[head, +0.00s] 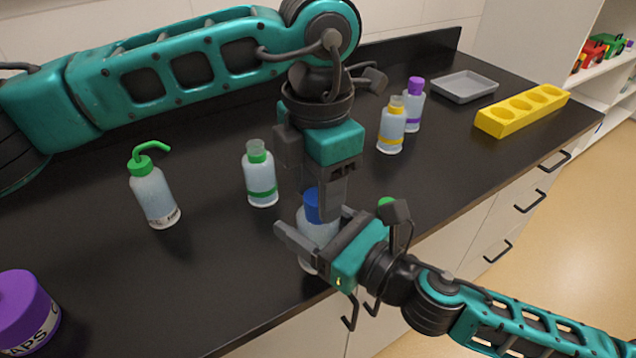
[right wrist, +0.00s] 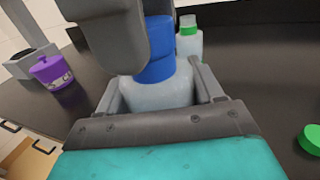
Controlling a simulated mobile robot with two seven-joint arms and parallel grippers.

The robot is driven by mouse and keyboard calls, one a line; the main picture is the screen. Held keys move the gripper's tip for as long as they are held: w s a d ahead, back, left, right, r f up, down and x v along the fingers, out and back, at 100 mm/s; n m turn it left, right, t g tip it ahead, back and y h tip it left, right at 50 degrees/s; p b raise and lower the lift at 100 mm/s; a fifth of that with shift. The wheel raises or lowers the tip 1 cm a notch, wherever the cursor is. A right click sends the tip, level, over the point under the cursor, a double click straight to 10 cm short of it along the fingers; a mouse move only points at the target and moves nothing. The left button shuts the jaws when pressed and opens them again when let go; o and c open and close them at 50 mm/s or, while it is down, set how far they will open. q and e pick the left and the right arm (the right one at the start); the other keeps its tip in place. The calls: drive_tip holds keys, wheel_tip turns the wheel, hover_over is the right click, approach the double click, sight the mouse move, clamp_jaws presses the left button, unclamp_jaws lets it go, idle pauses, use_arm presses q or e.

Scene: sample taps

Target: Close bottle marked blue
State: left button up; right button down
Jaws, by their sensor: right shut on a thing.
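The bottle with the blue cap stands near the counter's front edge; its pale body (head: 312,236) also shows in the right wrist view (right wrist: 160,92). My right gripper (head: 312,232) is shut around this body from the front. The blue cap (head: 311,206) sits at the bottle's top, upright in the right wrist view (right wrist: 156,50); whether it is fully seated is unclear. My left gripper (head: 322,205) reaches down from above, with its fingers at the cap and partly hiding it. Its far finger is hidden, so its grip is unclear.
A green-banded bottle (head: 260,178), yellow-banded bottle (head: 391,128), purple-capped bottle (head: 413,108) and green spout bottle (head: 152,190) stand around. A loose green cap (right wrist: 312,138) lies near my right gripper. A purple jar (head: 22,312), grey tray (head: 464,87) and yellow rack (head: 520,112) are farther off.

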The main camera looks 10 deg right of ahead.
use_arm(q)
drive_tip(key=c, duration=0.8)
drive_tip(key=o, duration=1.2)
wheel_tip(320, 180, up, 12)
drive_tip(key=shift+r, duration=0.1)
